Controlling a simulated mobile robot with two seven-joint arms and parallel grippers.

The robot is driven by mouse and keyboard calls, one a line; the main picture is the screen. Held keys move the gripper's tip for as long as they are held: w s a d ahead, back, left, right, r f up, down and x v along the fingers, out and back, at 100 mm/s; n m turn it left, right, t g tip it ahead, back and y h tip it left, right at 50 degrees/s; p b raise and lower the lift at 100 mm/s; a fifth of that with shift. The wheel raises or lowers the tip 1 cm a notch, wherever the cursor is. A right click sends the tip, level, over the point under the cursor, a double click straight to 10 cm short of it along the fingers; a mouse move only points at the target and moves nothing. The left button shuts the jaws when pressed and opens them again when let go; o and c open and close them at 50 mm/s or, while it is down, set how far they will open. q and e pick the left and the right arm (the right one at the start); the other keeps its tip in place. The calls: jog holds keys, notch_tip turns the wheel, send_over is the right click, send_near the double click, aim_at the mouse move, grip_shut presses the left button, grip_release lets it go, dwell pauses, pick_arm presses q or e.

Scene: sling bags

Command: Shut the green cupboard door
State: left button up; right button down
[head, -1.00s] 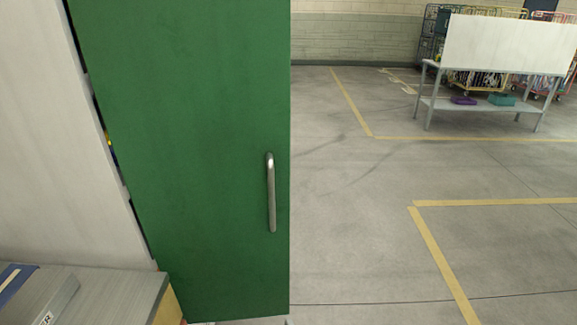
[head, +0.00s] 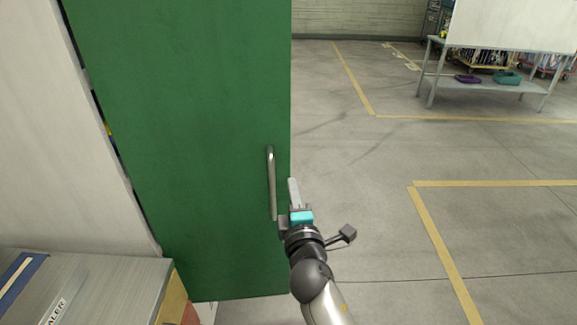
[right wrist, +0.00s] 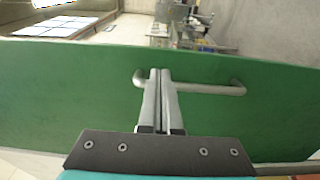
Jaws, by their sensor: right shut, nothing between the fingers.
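The green cupboard door (head: 190,140) stands open in the head view, with its free edge to the right. Its upright metal handle (head: 271,184) is near that edge. My right gripper (head: 293,186) is at the door's free edge, just right of the handle's lower part. In the right wrist view the fingers (right wrist: 162,77) are shut together and empty, in front of the green door (right wrist: 70,90) and overlapping the handle (right wrist: 215,89). I cannot tell whether they touch the door. My left gripper is not in view.
A grey-topped surface (head: 115,280) with a box on it is at lower left, beside a pale wall or panel (head: 40,130). A metal table (head: 480,85) stands far right. The floor (head: 370,220) right of the door is clear.

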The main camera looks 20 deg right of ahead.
aim_at(287, 160)
jog(key=w, duration=0.5)
jog(key=w+d, duration=0.1)
jog(key=w, duration=0.1)
jog(key=shift+w+d, duration=0.1)
jog(key=shift+w, duration=0.25)
jog(key=shift+w, duration=0.15)
